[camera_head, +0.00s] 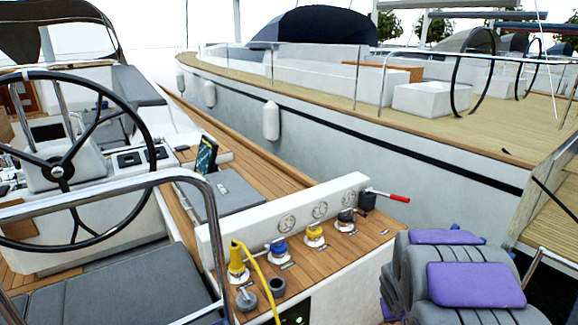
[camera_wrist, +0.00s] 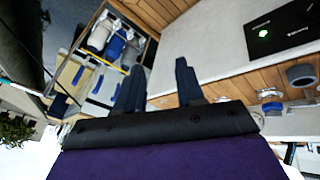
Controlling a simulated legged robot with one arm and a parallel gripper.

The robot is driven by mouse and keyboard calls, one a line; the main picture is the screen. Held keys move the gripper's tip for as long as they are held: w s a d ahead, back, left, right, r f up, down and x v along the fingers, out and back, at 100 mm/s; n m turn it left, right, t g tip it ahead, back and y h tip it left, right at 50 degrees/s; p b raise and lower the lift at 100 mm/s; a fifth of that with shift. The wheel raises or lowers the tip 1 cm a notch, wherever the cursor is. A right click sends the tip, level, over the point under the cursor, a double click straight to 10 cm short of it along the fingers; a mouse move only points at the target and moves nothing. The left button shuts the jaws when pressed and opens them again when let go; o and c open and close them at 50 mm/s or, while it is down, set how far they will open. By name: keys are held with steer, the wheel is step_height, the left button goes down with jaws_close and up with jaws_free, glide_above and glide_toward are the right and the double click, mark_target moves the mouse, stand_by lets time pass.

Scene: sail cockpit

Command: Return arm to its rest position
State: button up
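My gripper (camera_wrist: 158,68) shows in the wrist view, its two dark fingers apart with nothing between them. My purple and grey arm (camera_head: 476,284) looks folded at the lower right of the head view, beside the cockpit's side panel. The gripper's fingers cannot be made out in the head view. In the wrist view the fingers point toward a wooden edge and a panel with a green light (camera_wrist: 263,33).
A console (camera_head: 293,215) carries gauges, a red-handled lever (camera_head: 388,195) and a yellow plug (camera_head: 237,262) with a hanging cable, left of my arm. A steering wheel (camera_head: 62,165) and steel rail stand at left. Another boat (camera_head: 350,115) lies behind.

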steer(key=s+a+r+g+y, duration=0.1)
steer(key=s+a+r, duration=0.3)
steer(key=s, duration=0.7)
steer(key=s+a+r+g+y, duration=0.1)
steer(key=s+a+r+g, duration=0.2)
steer(key=s, duration=0.9)
steer(key=s+a+r+g+y, duration=0.1)
steer(key=s+a+r, duration=0.5)
steer(key=s, duration=0.6)
steer(key=shift+a+g, duration=0.5)
steer(key=shift+a, duration=0.65)
